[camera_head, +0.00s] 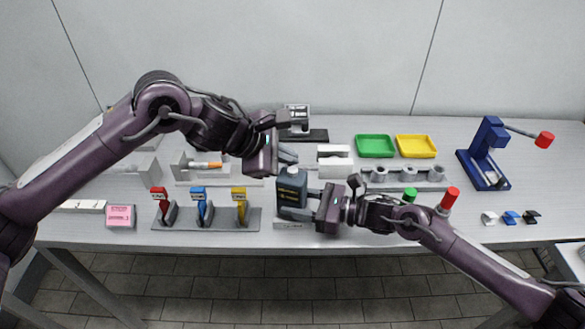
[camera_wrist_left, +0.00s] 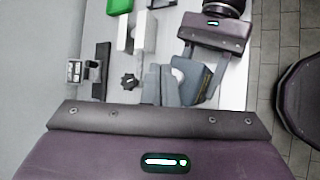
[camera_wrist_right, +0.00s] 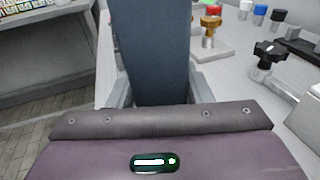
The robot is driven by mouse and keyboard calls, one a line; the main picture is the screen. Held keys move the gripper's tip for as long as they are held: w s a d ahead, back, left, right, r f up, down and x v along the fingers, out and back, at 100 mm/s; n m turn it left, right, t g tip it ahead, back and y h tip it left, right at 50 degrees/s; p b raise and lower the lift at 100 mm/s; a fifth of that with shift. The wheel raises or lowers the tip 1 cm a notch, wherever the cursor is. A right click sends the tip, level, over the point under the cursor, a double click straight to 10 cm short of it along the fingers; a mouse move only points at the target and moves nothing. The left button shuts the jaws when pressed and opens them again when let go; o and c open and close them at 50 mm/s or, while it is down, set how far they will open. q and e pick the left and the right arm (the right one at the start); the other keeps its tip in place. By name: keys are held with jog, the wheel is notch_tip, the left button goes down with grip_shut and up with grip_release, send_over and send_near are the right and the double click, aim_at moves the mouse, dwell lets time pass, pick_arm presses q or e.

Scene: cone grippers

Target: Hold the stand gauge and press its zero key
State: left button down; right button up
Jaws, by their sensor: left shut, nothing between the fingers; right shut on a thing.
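A small silver unit (camera_head: 297,115) on a dark base (camera_head: 308,136) stands at the back middle and looks like the stand gauge; it also shows in the left wrist view (camera_wrist_left: 75,70). I cannot make out its zero key. My left gripper (camera_head: 288,156) is shut and empty, in front of this unit and above the canister.
A rack with red, blue and yellow tools (camera_head: 201,210) stands at front left. A green tray (camera_head: 375,146) and a yellow tray (camera_head: 416,146) lie behind several grey cylinders. A blue stand (camera_head: 483,155) is at the right. A black knob (camera_wrist_right: 268,52) is near the right gripper.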

pick_arm(q)
jog(key=shift+f, duration=0.15)
jog(key=shift+f, duration=0.25)
jog(key=shift+f, duration=0.45)
dwell(0.6)
dwell(0.4)
jog(key=shift+r, duration=0.85)
jog(key=shift+r, duration=2.55)
pick_arm(e)
jog(key=o, duration=0.8)
